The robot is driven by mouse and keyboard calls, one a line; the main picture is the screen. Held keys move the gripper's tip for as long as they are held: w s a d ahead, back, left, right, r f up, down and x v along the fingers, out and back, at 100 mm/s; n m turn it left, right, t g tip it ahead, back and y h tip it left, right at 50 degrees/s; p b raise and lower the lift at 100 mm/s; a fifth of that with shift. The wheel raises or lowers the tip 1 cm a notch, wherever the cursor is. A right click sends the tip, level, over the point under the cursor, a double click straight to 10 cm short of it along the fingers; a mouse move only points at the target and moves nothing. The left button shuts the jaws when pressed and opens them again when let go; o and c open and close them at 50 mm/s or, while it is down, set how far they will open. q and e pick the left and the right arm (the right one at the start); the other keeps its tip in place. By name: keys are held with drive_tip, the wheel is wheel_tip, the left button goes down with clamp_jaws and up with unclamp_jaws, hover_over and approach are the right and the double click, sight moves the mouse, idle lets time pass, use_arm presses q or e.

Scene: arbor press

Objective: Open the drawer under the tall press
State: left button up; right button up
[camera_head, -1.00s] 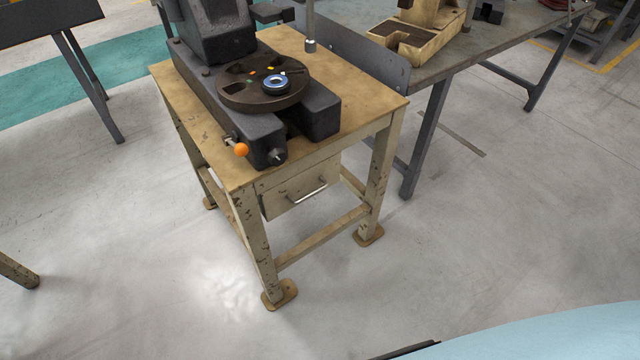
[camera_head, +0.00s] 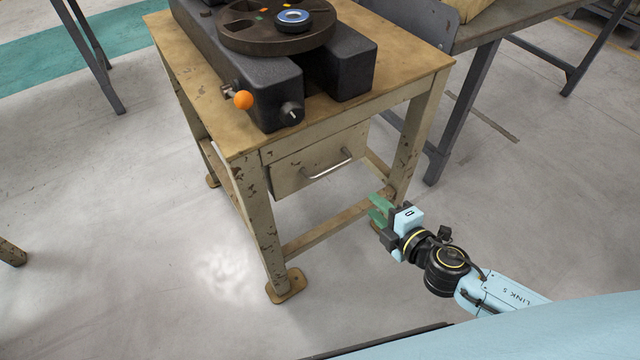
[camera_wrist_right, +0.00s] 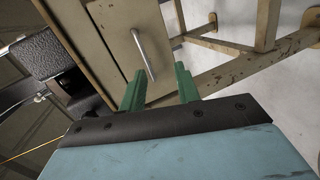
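The drawer (camera_head: 297,172) is a worn beige box front under the press table, closed as far as I can see. Its metal bar handle (camera_head: 331,166) is on the front. In the right wrist view the drawer front (camera_wrist_right: 100,28) and handle (camera_wrist_right: 144,54) are ahead of the fingers. My right gripper (camera_head: 377,209) has green fingers, is open and empty, and is to the right of and below the handle, apart from it. In the right wrist view its fingers (camera_wrist_right: 160,88) are spread, with the handle beyond the gap. The tall press (camera_head: 260,75) is only partly in view. My left gripper is not in view.
The beige table (camera_head: 400,82) has legs and low crossbars near my right gripper. An orange-knobbed lever (camera_head: 243,100) sticks out at the press front. A grey workbench (camera_head: 500,22) stands to the right. The floor in front is clear.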

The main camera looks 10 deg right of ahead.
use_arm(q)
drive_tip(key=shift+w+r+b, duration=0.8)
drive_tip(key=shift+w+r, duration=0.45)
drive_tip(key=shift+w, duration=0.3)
use_arm(e)
drive_tip(key=w+a+n+y, duration=0.1)
drive_tip(key=w+a, duration=0.5)
drive_tip(key=w, duration=0.6)
drive_tip(key=shift+a+n+t, duration=0.15)
drive_tip(key=shift+n+t, duration=0.15)
drive_tip(key=shift+w, duration=0.1)
drive_tip(key=shift+c, duration=0.4)
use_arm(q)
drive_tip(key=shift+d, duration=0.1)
use_arm(e)
clamp_jaws()
